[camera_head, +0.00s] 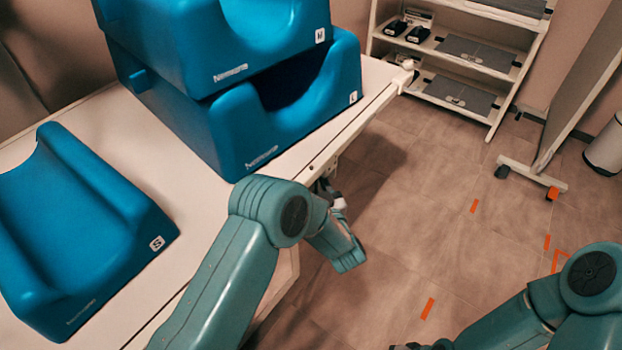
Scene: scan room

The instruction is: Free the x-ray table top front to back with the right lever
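The x-ray table top (125,135) is a pale slab along the left, its long edge running away to the far right corner. A small dark and grey-white part (336,200) shows under that edge, just behind my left arm; I cannot tell if it is a lever or part of my gripper. My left arm (285,215) bends over the near part of the edge, and its fingers cannot be made out. My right arm (590,272) is low at the bottom right, away from the table, with its gripper mostly cut off by the bottom edge. No lever is clearly visible.
Blue cushions marked M (220,35) and L (270,130) are stacked on the table; one marked S (75,225) lies nearer. A white shelf (505,65) stands at the back. A wheeled screen (580,85) is at right. Floor between is clear, with orange marks.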

